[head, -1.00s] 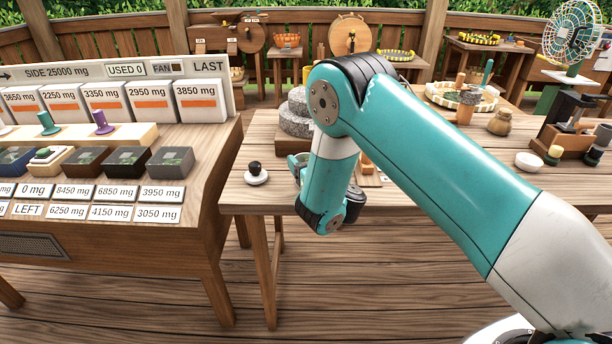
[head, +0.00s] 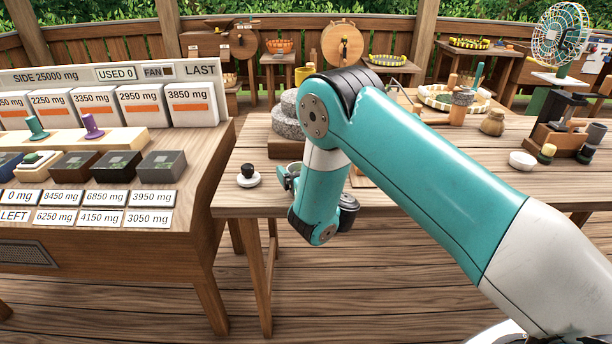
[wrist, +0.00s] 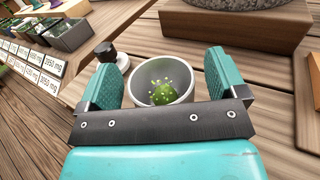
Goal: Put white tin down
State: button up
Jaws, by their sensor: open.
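My gripper (wrist: 163,90) is open in the wrist view, with one teal finger on each side of a white tin (wrist: 180,76). The tin is round, open at the top and upright, with a green ball-like clump dotted with white (wrist: 164,94) inside. The gripper's dark palm bar hides the tin's near lower side. I cannot tell whether the fingers touch its wall, and its base is hidden. In the head view my gripper (head: 287,177) is mostly behind my arm, over the front left part of the wooden table (head: 228,198). The tin is not clear there.
A small white dish with a dark knob (head: 248,178) stands just left of the gripper. Grey round stones (head: 284,128) sit on a wooden block behind it. The desk with labelled boxes (head: 160,167) is left, across a gap.

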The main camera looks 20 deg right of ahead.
jog(key=b, duration=0.2)
jog(key=shift+s+d+f+b, duration=0.1)
jog(key=shift+s+f+b, duration=0.15)
jog(key=shift+s+b, duration=0.1)
jog(key=s+b, duration=0.1)
jog(key=b, duration=0.2)
jog(key=shift+s+d+f, duration=0.1)
jog(key=shift+s, duration=0.05)
jog(key=s+d+f+m+g+h+b, duration=0.25)
jog(key=s+d+m+b, duration=0.35)
jog(key=m, duration=0.5)
jog(key=s+d+f+m+g+h+b, duration=0.1)
jog(key=s+d+m+g+h+b, duration=0.25)
jog(key=s+m+b, duration=0.65)
jog(key=s+a+r+m+g+y+p, duration=0.1)
jog(key=s+a+m+g+y, duration=0.2)
jog(key=s, duration=0.7)
jog(key=s+a+r+m+g+y+p, duration=0.1)
jog(key=s+a+m+g+y+p, duration=0.1)
jog(key=s+a+m+g+y, duration=0.2)
jog(key=s+a+m+g, duration=0.3)
jog(key=s+a+g, duration=0.1)
jog(key=s+a, duration=0.3)
jog(key=shift+a+r+g, duration=0.25)
jog(key=shift+r+g, duration=0.1)
jog(key=shift+g, duration=0.05)
